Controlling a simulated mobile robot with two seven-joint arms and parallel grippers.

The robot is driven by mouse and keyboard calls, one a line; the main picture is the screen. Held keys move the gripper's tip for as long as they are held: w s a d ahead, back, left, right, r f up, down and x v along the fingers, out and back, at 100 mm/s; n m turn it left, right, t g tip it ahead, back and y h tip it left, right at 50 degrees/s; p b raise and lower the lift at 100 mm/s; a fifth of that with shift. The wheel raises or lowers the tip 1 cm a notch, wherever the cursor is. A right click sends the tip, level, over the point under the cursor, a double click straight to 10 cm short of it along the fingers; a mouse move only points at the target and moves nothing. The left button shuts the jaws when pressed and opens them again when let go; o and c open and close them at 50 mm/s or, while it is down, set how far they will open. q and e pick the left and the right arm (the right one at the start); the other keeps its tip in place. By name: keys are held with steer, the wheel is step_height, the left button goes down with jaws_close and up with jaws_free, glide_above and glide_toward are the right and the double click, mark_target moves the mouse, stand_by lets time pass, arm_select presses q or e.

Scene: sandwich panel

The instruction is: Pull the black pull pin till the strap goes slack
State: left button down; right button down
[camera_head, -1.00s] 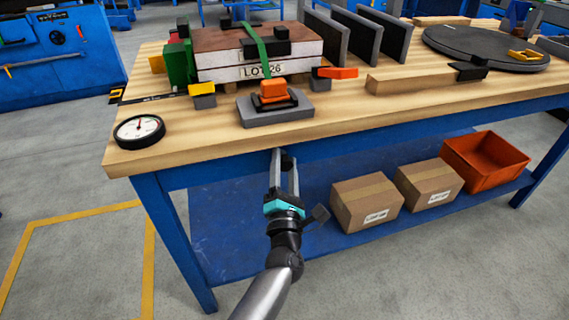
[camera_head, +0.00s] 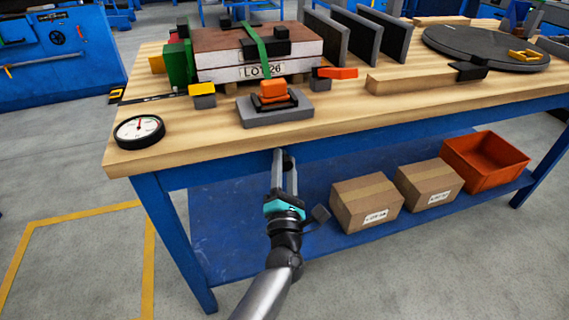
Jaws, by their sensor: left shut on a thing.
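The green strap (camera_head: 257,47) runs over the brown-topped panel stack (camera_head: 217,39) and down its front, looking straight. In front of it, an orange buckle (camera_head: 273,91) sits in a black frame on a grey block (camera_head: 299,112). My left gripper (camera_head: 284,154) is at the table's front edge, below the grey block, its fingers pointing up and away. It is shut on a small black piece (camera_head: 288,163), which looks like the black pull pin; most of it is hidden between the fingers. My right gripper is not in view.
A round gauge (camera_head: 139,131) lies at the table's left front corner. A yellow-and-grey block (camera_head: 204,101) and a wooden bar (camera_head: 410,80) flank the grey block. Below are cardboard boxes (camera_head: 366,200) and an orange bin (camera_head: 484,163) on the blue shelf. The floor in front is clear.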

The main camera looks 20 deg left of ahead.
arm_select(q)
steer(key=shift+s+d, duration=0.1)
stand_by(0.4)
steer(key=shift+s+d+f, duration=0.1)
steer(key=shift+s+d, duration=0.1)
steer(key=shift+s, duration=0.1)
steer(key=shift+s+d, duration=0.4)
steer(key=shift+s, duration=0.25)
steer(key=c, duration=0.9)
jaws_free()
steer(key=o, duration=0.4)
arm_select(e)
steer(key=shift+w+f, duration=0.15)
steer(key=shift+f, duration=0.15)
